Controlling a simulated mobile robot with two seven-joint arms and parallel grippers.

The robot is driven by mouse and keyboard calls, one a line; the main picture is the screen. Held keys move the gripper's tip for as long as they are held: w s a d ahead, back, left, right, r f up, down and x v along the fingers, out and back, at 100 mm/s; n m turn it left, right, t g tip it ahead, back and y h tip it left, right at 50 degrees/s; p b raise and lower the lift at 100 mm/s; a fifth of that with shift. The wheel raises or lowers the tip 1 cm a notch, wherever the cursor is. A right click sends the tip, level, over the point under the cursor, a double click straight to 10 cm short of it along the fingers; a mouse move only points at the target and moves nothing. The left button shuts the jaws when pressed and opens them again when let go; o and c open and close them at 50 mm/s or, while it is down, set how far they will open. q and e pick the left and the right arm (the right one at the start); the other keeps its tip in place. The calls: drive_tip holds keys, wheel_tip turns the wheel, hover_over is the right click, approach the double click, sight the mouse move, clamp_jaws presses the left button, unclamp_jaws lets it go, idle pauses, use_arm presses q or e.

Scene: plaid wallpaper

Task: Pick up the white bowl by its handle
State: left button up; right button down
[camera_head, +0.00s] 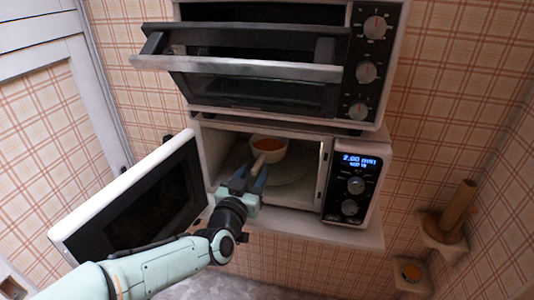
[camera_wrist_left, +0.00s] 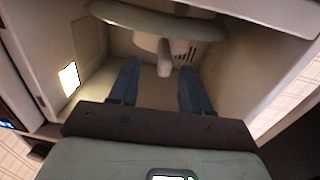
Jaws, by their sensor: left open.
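A white bowl (camera_head: 280,154) with orange contents stands inside the open microwave on its round turntable (camera_head: 290,168). Its short handle (camera_head: 258,163) points toward the front. My left gripper (camera_head: 248,178) reaches in through the microwave opening, just in front of the handle. In the left wrist view its two blue fingers (camera_wrist_left: 160,80) are apart, and the handle (camera_wrist_left: 164,62) shows between them with gaps on both sides. The bowl (camera_wrist_left: 145,43) is partly hidden there by the turntable rim. The gripper is empty. My right gripper is not in view.
The microwave door (camera_head: 135,200) stands open to the left beside my left arm. The control panel (camera_head: 354,188) is on the right. A toaster oven (camera_head: 270,60) with a partly open door sits above. Wall shelves with a brown object (camera_head: 459,207) are at the right.

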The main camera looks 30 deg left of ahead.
sight(263, 153)
use_arm(q)
drive_tip(key=w, duration=0.2)
drive_tip(key=w+a+p, duration=0.1)
drive_tip(key=w, duration=0.2)
drive_tip(key=shift+a, duration=0.1)
drive_tip(key=shift+s, duration=0.1)
clamp_jaws()
drive_tip(key=shift+r, duration=0.15)
drive_tip(key=shift+r, duration=0.1)
